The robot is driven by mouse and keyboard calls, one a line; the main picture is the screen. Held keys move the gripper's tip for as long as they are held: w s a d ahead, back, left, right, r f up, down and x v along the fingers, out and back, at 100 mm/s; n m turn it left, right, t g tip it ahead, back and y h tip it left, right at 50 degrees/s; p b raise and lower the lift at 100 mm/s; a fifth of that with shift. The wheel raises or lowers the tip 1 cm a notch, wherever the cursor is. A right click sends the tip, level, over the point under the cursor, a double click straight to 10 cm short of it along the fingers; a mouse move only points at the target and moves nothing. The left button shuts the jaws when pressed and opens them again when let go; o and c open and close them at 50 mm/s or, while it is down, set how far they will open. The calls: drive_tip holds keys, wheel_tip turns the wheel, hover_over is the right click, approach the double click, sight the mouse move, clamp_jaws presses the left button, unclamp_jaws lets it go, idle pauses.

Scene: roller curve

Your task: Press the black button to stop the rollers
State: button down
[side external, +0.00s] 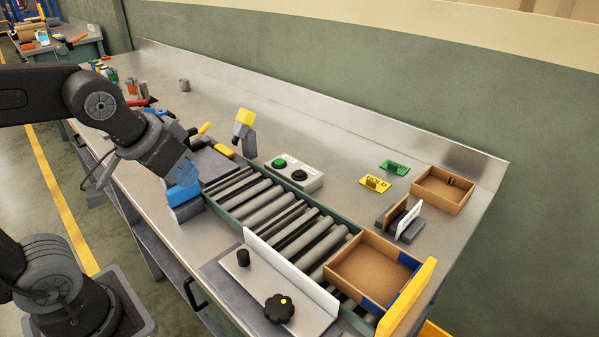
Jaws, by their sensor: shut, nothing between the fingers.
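The black button (299,175) sits on the right half of a light grey control box (306,183), beside the far edge of the roller conveyor. A green button (279,163) is to its left on the same box. My gripper (184,174) is at the left, above the near left end of the rollers, close to a blue-topped block. It is shut, empty and well apart from the button box. Whether the fingertips touch the blue-topped block cannot be told.
The rollers (266,208) run from centre left to lower right. A cardboard box (368,265) sits at their right end by a yellow-and-blue board. A yellow-topped post (245,120) stands behind the rollers. A white guide wall (291,273) lines the near side. Bench behind the button box is clear.

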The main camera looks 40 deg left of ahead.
drive_tip(key=w+a+n+t+y, duration=0.1)
drive_tip(key=w+n, duration=0.2)
drive_tip(key=w, duration=0.5)
drive_tip(key=w+a+n, duration=0.2)
drive_tip(key=w, duration=0.5)
drive_tip(key=n+t, duration=0.2)
drive_tip(key=n, duration=0.3)
hover_over(297, 172)
wheel_tip(297, 172, down, 5)
drive_tip(key=shift+y, duration=0.3)
drive_tip(key=shift+f, duration=4.35)
drive_tip(key=shift+f, duration=0.1)
drive_tip(key=shift+f, duration=0.3)
